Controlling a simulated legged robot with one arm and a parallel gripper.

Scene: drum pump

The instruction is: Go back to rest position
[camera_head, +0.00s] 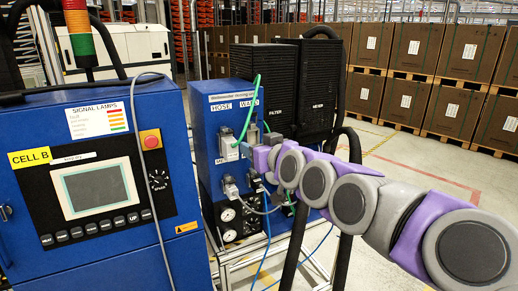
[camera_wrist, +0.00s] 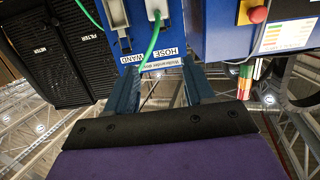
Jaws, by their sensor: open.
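My arm reaches from the lower right in the head view to the blue hose-and-wand panel (camera_head: 215,105). My gripper (camera_head: 251,163) is at its end, close to the panel's right side, small and partly hidden by the wrist. In the wrist view my gripper (camera_wrist: 162,70) shows two dark blue fingers standing apart with nothing between them. The panel (camera_wrist: 150,52) appears upside down beyond them, with HOSE and WAND labels. A grey connector with a green hose (camera_head: 228,148) sits under the labels; it also shows in the wrist view (camera_wrist: 157,10).
A blue control cabinet (camera_head: 90,180) with a screen, red button and signal lamp (camera_head: 78,30) stands left. Black filter and meter boxes (camera_head: 265,85) stand behind the panel. Hoses hang below. Stacked boxes on pallets (camera_head: 460,60) line the back right; floor before them is clear.

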